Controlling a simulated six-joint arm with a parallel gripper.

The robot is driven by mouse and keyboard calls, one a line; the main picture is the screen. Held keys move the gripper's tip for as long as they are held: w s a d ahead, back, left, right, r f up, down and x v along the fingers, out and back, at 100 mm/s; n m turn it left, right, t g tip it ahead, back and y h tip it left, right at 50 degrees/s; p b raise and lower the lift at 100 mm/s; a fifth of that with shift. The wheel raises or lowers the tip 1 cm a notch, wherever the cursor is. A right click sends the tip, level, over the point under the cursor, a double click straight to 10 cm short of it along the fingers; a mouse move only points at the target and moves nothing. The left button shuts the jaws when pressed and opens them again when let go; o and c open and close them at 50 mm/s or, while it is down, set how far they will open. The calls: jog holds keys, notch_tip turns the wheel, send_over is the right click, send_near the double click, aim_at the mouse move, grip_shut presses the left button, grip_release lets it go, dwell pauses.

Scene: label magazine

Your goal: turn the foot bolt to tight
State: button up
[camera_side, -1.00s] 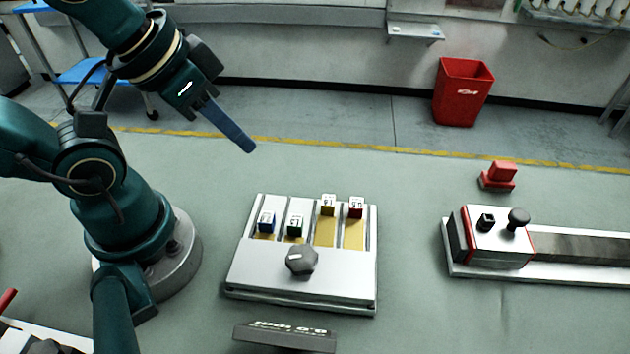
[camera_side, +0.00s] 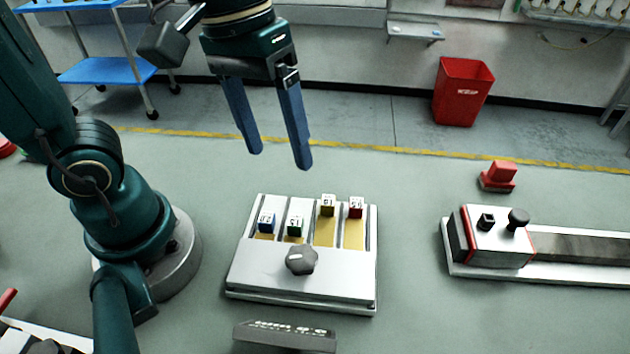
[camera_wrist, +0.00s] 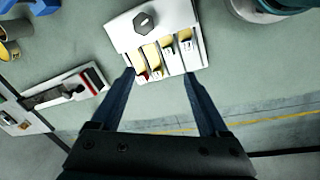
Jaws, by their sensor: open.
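My gripper (camera_side: 278,160) is open and empty. It hangs above and behind the magazine, apart from it, fingers pointing down. In the wrist view my fingertips (camera_wrist: 158,74) flank the slotted end, with the bolt beyond them.
A dark lettered plate (camera_side: 285,336) lies in front. On the right are a rail unit (camera_side: 497,240) and a red block (camera_side: 498,176). A red bin (camera_side: 462,92) stands behind.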

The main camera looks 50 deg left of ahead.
aim_at(302, 256)
jog(key=d+f+g, duration=0.1)
jog(key=d+f, duration=0.1)
jog(key=d+f+g, duration=0.2)
jog(key=w+d+f+g, duration=0.1)
jog(key=d+f+g, duration=0.1)
jog(key=shift+d+f, duration=0.1)
jog(key=shift+f, duration=0.1)
jog(key=shift+s+d+f, duration=0.1)
jog(key=shift+s+f, duration=0.25)
jog(key=shift+f, duration=0.2)
jog(key=shift+x, duration=2.25)
grip_shut()
